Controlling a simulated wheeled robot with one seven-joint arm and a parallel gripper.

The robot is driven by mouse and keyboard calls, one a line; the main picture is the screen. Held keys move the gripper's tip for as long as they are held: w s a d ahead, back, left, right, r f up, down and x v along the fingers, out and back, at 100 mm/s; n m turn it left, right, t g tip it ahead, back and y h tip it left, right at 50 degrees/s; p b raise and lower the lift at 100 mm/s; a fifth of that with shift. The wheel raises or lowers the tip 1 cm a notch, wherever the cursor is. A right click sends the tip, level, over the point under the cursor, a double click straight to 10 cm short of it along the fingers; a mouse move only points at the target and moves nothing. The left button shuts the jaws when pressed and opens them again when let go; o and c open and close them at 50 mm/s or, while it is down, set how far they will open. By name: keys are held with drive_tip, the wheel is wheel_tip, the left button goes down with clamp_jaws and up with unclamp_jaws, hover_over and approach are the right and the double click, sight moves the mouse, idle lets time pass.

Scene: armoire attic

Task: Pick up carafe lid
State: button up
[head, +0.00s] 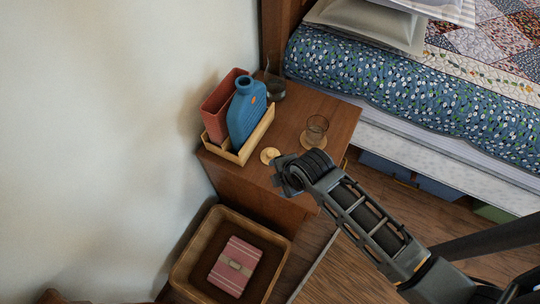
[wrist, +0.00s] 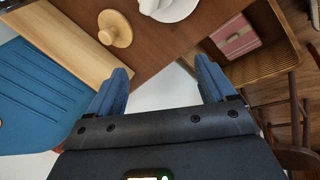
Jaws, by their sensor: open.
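The carafe lid appears to be the round pale wooden piece with a knob (wrist: 115,28), lying on the brown nightstand top beside the wooden tray. It also shows in the head view (head: 270,155), just left of my gripper. My gripper (wrist: 163,75) is open, with nothing between its two blue-grey fingers. In the wrist view the lid is beyond the left fingertip, apart from it. In the head view my gripper (head: 285,180) is over the front part of the nightstand (head: 335,112). A blue carafe-like bottle (head: 247,115) stands in the tray.
The wooden tray (head: 257,137) also holds a red container (head: 218,108). A glass (head: 316,128) and a dark pot (head: 275,88) stand on the nightstand. A white piece on a saucer (wrist: 178,12) is near the lid. Below is a basket (head: 190,258) with a red book (head: 235,268).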

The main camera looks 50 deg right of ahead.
sight(270, 152)
drive_tip(key=w+d, duration=0.1)
drive_tip(key=w+d+n+g, duration=0.1)
drive_tip(key=w, duration=0.1)
drive_tip(key=w+d+n+g, duration=0.1)
drive_tip(key=w, duration=0.1)
drive_tip(key=shift+d+f, duration=0.1)
drive_tip(key=shift+f, duration=0.3)
drive_tip(key=w+d+n, duration=0.1)
drive_tip(key=w+d+r+n+g, duration=0.1)
drive_tip(key=w, duration=0.1)
drive_tip(key=w+d+r+n+g+y+b, duration=0.1)
drive_tip(key=d, duration=0.1)
drive_tip(key=shift+w+d+n, duration=0.1)
drive_tip(key=shift+w+n, duration=0.1)
drive_tip(key=shift+n, duration=0.2)
drive_tip(key=shift+w+d+r+g, duration=0.2)
drive_tip(key=shift+d+g, duration=0.05)
drive_tip(key=shift+g, duration=0.15)
drive_tip(key=shift+s+a+f, duration=0.1)
drive_tip(key=shift+a+f, duration=0.05)
drive_tip(key=shift+f, duration=1.8)
drive_tip(key=shift+s+a+f, duration=0.1)
drive_tip(key=shift+a+f, duration=0.05)
drive_tip(key=shift+f, duration=1.75)
drive_tip(key=c, duration=0.8)
